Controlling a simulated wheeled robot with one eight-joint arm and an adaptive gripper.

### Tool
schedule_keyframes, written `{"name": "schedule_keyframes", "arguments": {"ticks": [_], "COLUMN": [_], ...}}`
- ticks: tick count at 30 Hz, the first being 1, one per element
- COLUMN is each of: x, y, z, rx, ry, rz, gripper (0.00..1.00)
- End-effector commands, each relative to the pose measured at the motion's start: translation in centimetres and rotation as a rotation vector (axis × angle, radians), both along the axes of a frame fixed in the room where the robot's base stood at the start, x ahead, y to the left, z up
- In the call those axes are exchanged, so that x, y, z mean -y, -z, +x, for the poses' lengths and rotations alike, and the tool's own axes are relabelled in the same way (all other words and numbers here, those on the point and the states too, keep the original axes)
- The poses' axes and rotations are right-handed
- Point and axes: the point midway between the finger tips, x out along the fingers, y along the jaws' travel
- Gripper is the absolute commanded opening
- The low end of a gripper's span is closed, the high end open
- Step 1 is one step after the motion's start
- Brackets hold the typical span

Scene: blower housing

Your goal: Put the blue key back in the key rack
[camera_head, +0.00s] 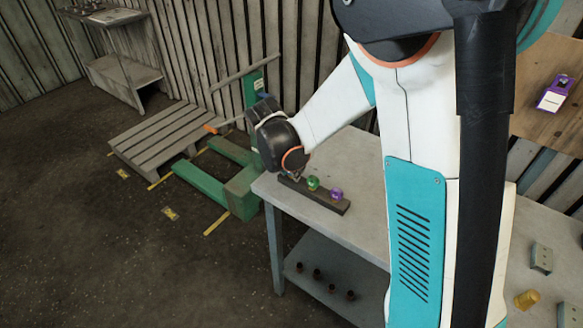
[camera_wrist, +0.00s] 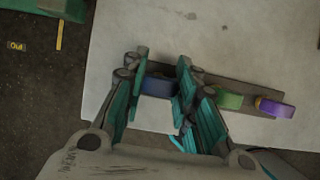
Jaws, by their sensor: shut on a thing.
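The key rack (camera_head: 322,196) is a dark, narrow bar lying on the grey table, with a green key (camera_head: 313,183) and a purple key (camera_head: 336,194) standing in it. In the wrist view the rack (camera_wrist: 240,87) runs to the right, with the green key (camera_wrist: 229,99) and purple key (camera_wrist: 274,107) beside my gripper. My gripper (camera_wrist: 157,88) is shut on the blue key (camera_wrist: 158,86) at the rack's left end. I cannot tell whether the blue key is seated in the rack. In the head view the blue key is hidden by my arm and gripper.
The grey table (camera_head: 366,172) has free room behind the rack, and its edge lies close in front. Several small dark pieces stand on its lower shelf (camera_head: 340,270). A green pallet jack (camera_head: 238,190) and a wooden pallet (camera_head: 160,137) are at left.

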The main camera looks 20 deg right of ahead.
Motion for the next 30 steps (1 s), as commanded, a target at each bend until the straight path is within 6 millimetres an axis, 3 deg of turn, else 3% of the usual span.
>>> {"name": "schedule_keyframes", "arguments": {"ticks": [30], "x": [-0.1], "y": [1.4], "z": [-0.3], "rx": [-0.009], "ry": [0.002], "rz": [0.006], "gripper": [0.08]}}
